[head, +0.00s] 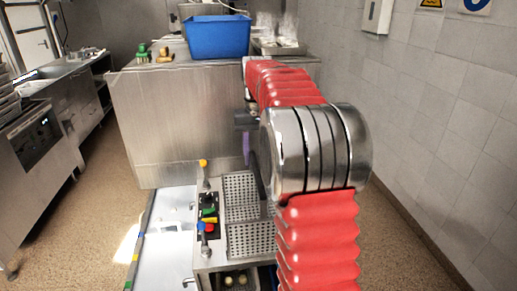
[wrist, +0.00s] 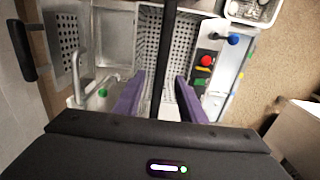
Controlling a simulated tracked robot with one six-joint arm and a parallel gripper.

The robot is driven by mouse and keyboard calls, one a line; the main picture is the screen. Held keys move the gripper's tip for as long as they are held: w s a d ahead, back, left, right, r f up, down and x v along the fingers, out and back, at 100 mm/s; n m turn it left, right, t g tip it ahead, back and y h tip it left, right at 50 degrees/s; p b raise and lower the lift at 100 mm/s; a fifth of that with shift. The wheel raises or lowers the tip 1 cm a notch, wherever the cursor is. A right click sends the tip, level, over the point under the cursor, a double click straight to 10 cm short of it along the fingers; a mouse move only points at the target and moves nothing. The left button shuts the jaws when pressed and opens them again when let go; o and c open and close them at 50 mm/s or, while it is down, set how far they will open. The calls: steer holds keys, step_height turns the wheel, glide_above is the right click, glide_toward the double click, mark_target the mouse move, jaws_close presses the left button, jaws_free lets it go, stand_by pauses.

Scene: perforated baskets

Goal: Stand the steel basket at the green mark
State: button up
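A perforated steel basket (head: 250,240) sits in the machine below my arm in the head view. It also shows in the wrist view (wrist: 186,42), with a long black handle (wrist: 166,60) running over it. My gripper (wrist: 160,76) points down over it, its two purple fingers apart, one on each side of the handle with gaps visible. I cannot tell how far the fingertips are above or below the handle. In the head view my arm hides most of the gripper. Another perforated steel piece (wrist: 68,45) shows at the left of the wrist view. I cannot make out a green mark for certain.
A control panel with a red button (head: 210,227) and levers stands beside the basket. A steel counter (head: 150,115) behind carries a blue bin (head: 217,37) and a tray (head: 280,47). A tiled wall (head: 440,110) is at the right. Floor is open at the left.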

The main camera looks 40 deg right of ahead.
mark_target(257, 170)
step_height(257, 170, down, 7)
steer(key=shift+r, duration=0.2)
steer(key=shift+c, duration=0.5)
jaws_close()
steer(key=shift+w+r, duration=0.1)
steer(key=shift+r, duration=1.2)
stand_by(0.5)
stand_by(0.8)
